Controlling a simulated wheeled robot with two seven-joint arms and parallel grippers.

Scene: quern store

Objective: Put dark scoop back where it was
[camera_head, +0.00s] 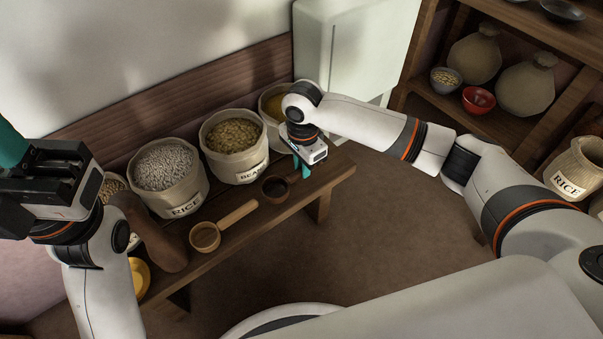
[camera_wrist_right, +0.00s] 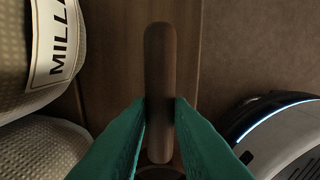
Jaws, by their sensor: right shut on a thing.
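I cannot tell whether the scoop touches the bench. My left gripper (camera_head: 12,146) is at the left edge, partly cut off, away from the scoop.
A lighter wooden scoop (camera_head: 206,236) lies on the bench (camera_head: 335,172) left of the dark one. A brown object (camera_head: 150,235) and a yellow item (camera_head: 138,276) are farther left.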

